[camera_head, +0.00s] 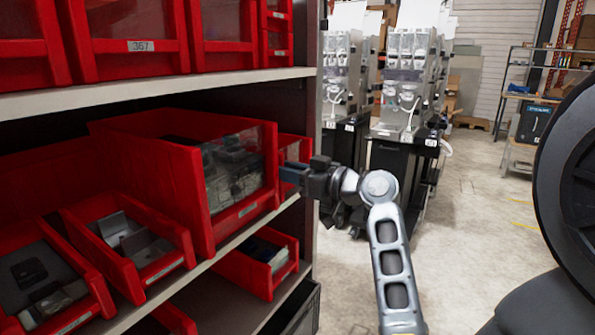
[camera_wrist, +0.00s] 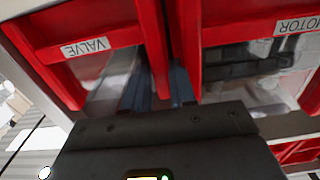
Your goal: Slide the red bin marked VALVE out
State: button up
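The red VALVE bin (camera_head: 290,149) sits at the right end of the middle shelf, mostly hidden behind a larger red bin (camera_head: 150,165) that sticks out further. In the wrist view, which looks upside down, the VALVE bin's label (camera_wrist: 86,47) is at the left and the MOTOR bin's label (camera_wrist: 297,26) at the right. My gripper (camera_head: 287,174) is at the bin fronts. In the wrist view my gripper's fingers (camera_wrist: 160,88) lie on either side of the VALVE bin's side wall, close to the MOTOR bin. I cannot tell whether they press on the wall.
Smaller open red bins (camera_head: 125,240) stand below and left of the large bin. Another red bin (camera_head: 262,262) is on the lower shelf. A shelf post (camera_head: 318,60) rises just right of the VALVE bin. The floor (camera_head: 480,215) at the right is open.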

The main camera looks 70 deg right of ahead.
grip_shut()
dwell(0.6)
